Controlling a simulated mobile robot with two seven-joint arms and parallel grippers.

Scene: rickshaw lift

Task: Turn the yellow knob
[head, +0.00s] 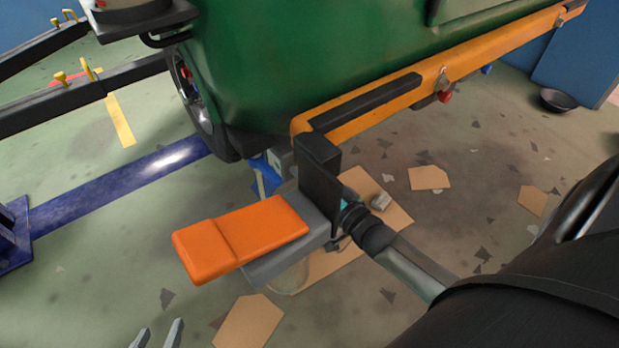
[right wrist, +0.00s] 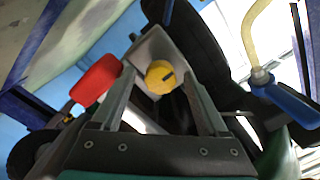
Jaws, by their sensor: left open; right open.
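The yellow knob (right wrist: 160,77) shows in the right wrist view. It is round with a dark slot and sits at the end of a grey block (right wrist: 150,48). My right gripper (right wrist: 161,78) is open, with one finger on each side of the knob in that view. A gap shows between each finger and the knob, but how far the knob lies beyond the fingertips I cannot tell. I cannot make out the knob in the head view. My left gripper (head: 158,335) shows only its fingertips at the bottom edge of the head view, apart and empty.
A red pad (right wrist: 96,80) and a blue-gripped handle (right wrist: 286,103) flank the knob. Cardboard pieces (head: 248,322) lie on the floor.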

